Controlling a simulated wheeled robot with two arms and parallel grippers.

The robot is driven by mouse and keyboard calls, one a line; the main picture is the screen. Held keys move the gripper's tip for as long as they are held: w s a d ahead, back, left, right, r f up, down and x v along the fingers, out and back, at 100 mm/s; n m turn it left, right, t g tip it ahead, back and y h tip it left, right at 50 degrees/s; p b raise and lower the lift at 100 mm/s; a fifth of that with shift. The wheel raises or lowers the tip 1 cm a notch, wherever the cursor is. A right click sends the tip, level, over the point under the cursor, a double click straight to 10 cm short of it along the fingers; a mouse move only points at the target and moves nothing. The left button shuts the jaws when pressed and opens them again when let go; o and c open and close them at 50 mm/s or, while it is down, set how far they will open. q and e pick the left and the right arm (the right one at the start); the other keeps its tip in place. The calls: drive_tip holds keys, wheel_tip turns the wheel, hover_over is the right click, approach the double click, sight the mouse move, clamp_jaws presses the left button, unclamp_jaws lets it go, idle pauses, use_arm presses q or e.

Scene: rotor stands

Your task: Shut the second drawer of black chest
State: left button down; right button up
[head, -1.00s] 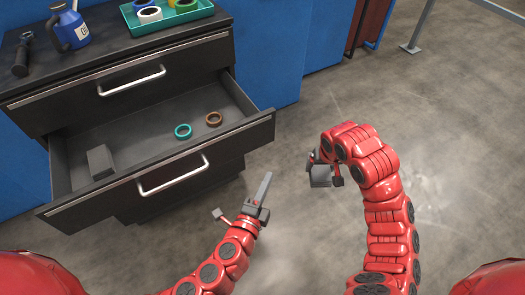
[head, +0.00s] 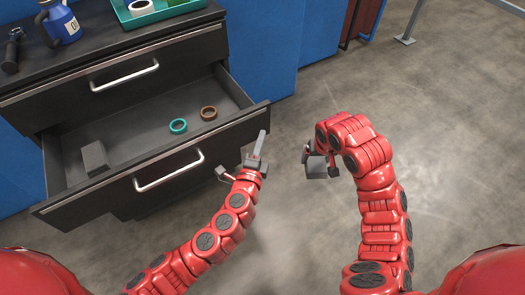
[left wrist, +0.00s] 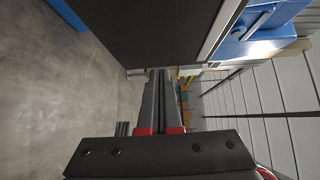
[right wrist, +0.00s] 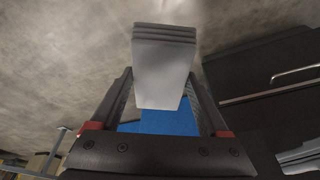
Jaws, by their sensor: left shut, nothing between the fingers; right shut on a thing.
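The black chest (head: 120,78) stands at the left in the head view. Its second drawer (head: 215,147) is pulled far out, with a white bar handle (head: 170,172) on its front. A teal ring (head: 178,126), a brown ring (head: 208,113) and a grey block (head: 95,158) lie inside. My left gripper (head: 263,137) is shut and empty, close to the right end of the drawer front; I cannot tell if it touches. My right gripper (head: 308,160) is shut on a grey block-like thing (right wrist: 163,65), held right of the drawer.
The chest top bears a blue bottle (head: 62,24), a dark tool (head: 13,50) and a teal tray (head: 172,12) with rings. Blue panels (head: 265,50) stand behind. The floor (head: 450,130) to the right is clear, apart from a grey metal post (head: 405,38).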

use_arm(q)
drive_tip(key=shift+w+a, duration=0.5)
drive_tip(key=shift+w, duration=0.2)
use_arm(e)
drive_tip(key=shift+r, duration=0.1)
use_arm(q)
drive_tip(key=shift+w, duration=0.1)
